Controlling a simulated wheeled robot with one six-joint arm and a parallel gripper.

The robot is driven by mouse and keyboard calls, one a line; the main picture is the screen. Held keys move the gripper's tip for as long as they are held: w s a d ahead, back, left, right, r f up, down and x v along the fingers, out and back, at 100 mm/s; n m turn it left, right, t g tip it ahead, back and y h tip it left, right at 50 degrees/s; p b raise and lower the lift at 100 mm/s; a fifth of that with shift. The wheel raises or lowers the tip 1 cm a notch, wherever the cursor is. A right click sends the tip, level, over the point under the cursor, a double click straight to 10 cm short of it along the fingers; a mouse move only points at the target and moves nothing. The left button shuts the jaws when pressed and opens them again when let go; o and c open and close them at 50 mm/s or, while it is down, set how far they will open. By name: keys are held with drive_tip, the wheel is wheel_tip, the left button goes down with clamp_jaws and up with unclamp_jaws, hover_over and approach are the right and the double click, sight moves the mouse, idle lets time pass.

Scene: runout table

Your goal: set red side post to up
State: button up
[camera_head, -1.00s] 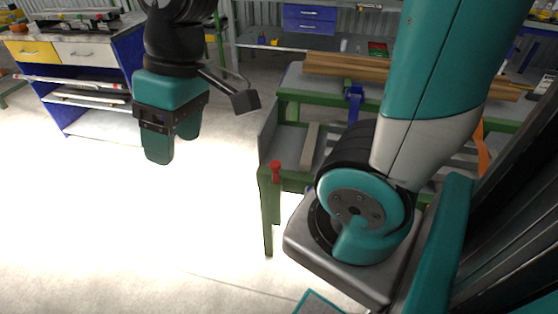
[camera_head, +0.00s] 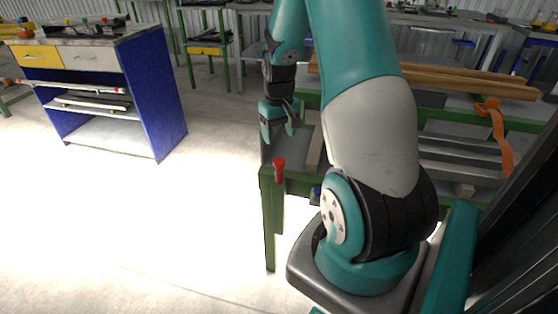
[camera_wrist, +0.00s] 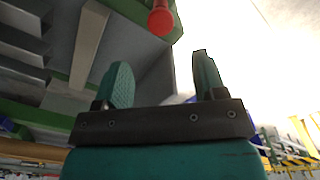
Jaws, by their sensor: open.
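The red side post (camera_head: 279,170) is a short red knob-ended piece at the near left corner of the green-framed runout table (camera_head: 269,230). In the wrist view the red side post (camera_wrist: 160,20) shows at the top edge, partly cut off, beyond the fingertips and roughly in line with the gap between them. My gripper (camera_head: 279,138) points down at the table's left end, with its tips just above the post in the head picture. In the wrist view my gripper (camera_wrist: 162,70) is open, with nothing between its fingers. I cannot tell the exact distance to the post.
Wooden beams (camera_head: 440,80) lie along the table's back. An orange strap (camera_head: 500,138) hangs at the right. A blue shelf unit (camera_head: 152,85) stands at the far left. The floor left of the table is clear. My arm hides the table's middle.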

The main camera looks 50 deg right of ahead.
sight(279, 160)
wheel_tip(279, 160, down, 9)
drive_tip(key=shift+f+b, duration=0.15)
drive_tip(key=shift+b, duration=0.15)
